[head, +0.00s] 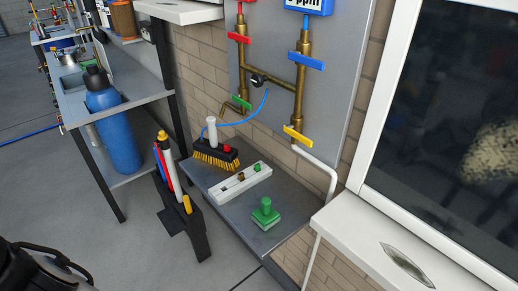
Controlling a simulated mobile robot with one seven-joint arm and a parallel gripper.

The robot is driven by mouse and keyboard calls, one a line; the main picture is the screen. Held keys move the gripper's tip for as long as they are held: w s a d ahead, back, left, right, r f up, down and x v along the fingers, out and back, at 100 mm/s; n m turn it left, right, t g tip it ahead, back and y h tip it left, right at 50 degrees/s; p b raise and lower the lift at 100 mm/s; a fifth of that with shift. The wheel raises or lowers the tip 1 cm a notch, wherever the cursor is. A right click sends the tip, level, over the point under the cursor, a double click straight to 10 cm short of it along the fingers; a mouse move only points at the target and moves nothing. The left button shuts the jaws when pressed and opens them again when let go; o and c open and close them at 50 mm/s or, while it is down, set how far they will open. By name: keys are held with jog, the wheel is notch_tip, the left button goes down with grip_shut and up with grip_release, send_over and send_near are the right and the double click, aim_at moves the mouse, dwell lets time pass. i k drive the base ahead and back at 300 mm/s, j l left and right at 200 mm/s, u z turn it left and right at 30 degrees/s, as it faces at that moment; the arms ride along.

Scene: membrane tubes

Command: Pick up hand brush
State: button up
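The hand brush (221,156) stands on a low grey ledge against the brick wall, in the middle of the head view. It has a black body with yellow bristles along its front, an upright white handle and a red knob. Nothing is gripping it. My gripper is not in view.
A white strip with small fittings (240,181) and a green block with a knob (265,214) share the ledge (228,207). A black holder with upright tools (182,210) stands in front. Brass pipes (298,85) hang above. A blue cylinder (113,130) stands on the left shelf.

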aim_at(210, 148)
jog(key=j+z, duration=0.1)
jog(key=z, duration=0.25)
jog(key=j+z, duration=0.1)
jog(key=z, duration=0.25)
jog(key=j+z, duration=0.15)
jog(key=z, duration=0.2)
jog(key=j, duration=0.9)
jog(key=i+l, duration=0.3)
jog(key=i, duration=0.15)
